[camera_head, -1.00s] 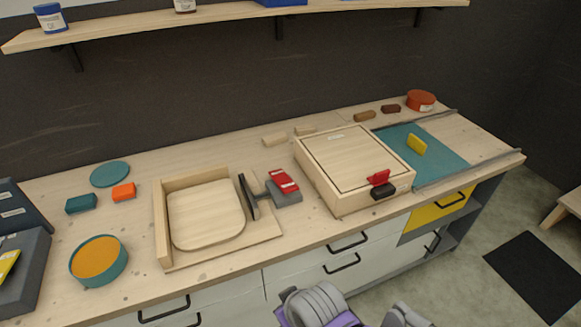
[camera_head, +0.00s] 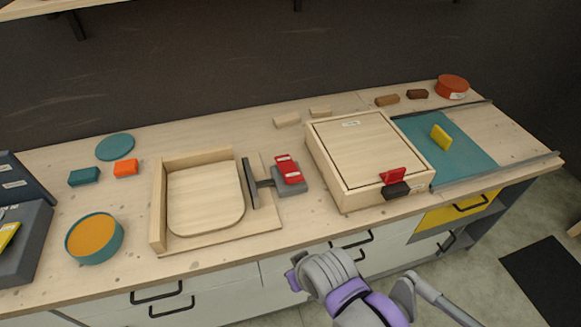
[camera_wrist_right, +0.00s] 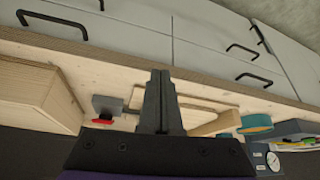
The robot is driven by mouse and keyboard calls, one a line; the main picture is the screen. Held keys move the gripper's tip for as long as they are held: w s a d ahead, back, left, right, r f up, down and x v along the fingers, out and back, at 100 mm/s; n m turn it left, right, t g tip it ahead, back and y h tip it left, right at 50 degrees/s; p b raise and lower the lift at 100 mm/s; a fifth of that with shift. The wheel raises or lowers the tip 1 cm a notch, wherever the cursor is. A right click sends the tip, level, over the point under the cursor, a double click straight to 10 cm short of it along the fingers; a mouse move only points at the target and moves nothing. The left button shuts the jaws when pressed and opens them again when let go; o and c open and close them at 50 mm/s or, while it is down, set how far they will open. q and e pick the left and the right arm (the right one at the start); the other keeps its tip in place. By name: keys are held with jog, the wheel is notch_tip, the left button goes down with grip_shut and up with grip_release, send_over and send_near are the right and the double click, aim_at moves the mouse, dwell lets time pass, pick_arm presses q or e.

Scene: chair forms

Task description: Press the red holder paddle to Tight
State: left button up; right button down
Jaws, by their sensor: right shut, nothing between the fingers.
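The red paddle (camera_head: 288,169) sits on a grey block (camera_head: 291,184) beside the seat fixture, and a dark upright pad (camera_head: 250,183) is linked to the block and stands by the pale seat panel (camera_head: 205,197). Small white labels on the paddle are too small to read. In the right wrist view the red paddle (camera_wrist_right: 101,120) and its grey block (camera_wrist_right: 107,105) show left of my right gripper (camera_wrist_right: 160,75). That gripper is shut and empty, apart from the paddle. My left gripper is in neither view.
A wooden box (camera_head: 362,150) with another red tab (camera_head: 393,175) and a dark handle stands right of the block. A teal mat (camera_head: 470,155) with a yellow piece lies further right. A teal-rimmed bowl (camera_head: 95,255) stands at left. The counter front between them is bare.

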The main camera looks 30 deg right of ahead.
jog(key=w+d+r+m, duration=0.1)
jog(key=w+d+r, duration=0.3)
jog(key=w, duration=0.4)
jog(key=w+d+r+m+b, duration=0.1)
jog(key=w+d+r, duration=0.4)
jog(key=w, duration=0.3)
jog(key=w+d+r+h, duration=0.1)
jog(key=w+d+r, duration=0.3)
jog(key=w, duration=0.4)
jog(key=shift+w+d+r+m+b, duration=0.25)
jog(key=shift+d+r+m+b, duration=0.1)
jog(key=shift+d+m+b, duration=0.1)
send_over(289, 173)
notch_tip(289, 173, down, 8)
jog(key=shift+s+f, duration=0.1)
jog(key=shift+f, duration=0.1)
jog(key=f, duration=0.3)
jog(key=shift+s+a+f, duration=0.1)
jog(key=shift+s+f, duration=0.1)
jog(key=shift+s, duration=0.15)
jog(key=shift+s+f+b, duration=0.15)
jog(key=shift+f+b, duration=0.15)
jog(key=shift+f, duration=0.15)
jog(key=shift+s+a+f+t+h, duration=0.1)
jog(key=shift+s+f+t+h, duration=0.05)
jog(key=shift+s+t+h, duration=0.2)
